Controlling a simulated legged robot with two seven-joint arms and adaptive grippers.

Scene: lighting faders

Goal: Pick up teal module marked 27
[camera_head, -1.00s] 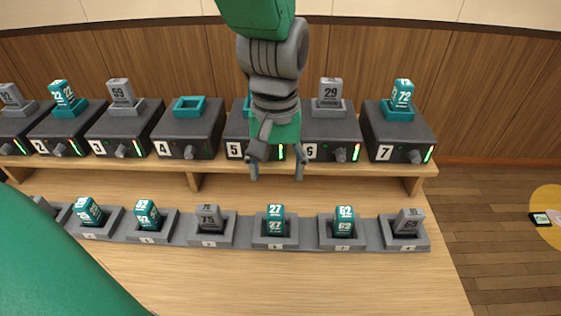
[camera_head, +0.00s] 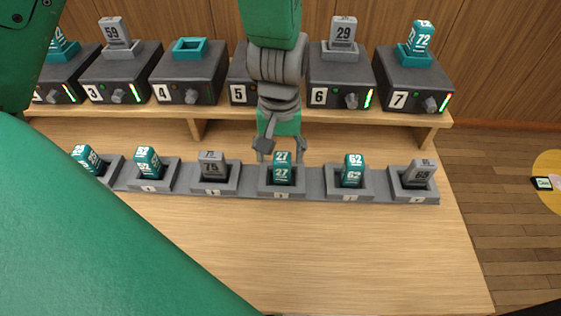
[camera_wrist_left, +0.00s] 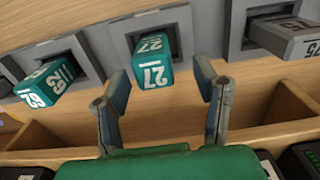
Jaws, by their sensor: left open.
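The teal module marked 27 (camera_head: 282,174) stands in a grey socket of the front row in the head view. It also shows in the wrist view (camera_wrist_left: 153,68), in its socket, between and just beyond my fingertips. My left gripper (camera_head: 281,155) is open, one finger to each side of the module's far end in the head view. In the wrist view the open fingers (camera_wrist_left: 163,85) show clear gaps to the module on both sides. My right gripper is not in view.
A teal module marked 62 (camera_head: 353,170) stands right of 27, and a grey one marked 75 (camera_head: 212,164) stands left. Behind is a raised shelf (camera_head: 230,110) with numbered dark fader boxes, some bearing modules. Bare table (camera_head: 330,245) lies in front.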

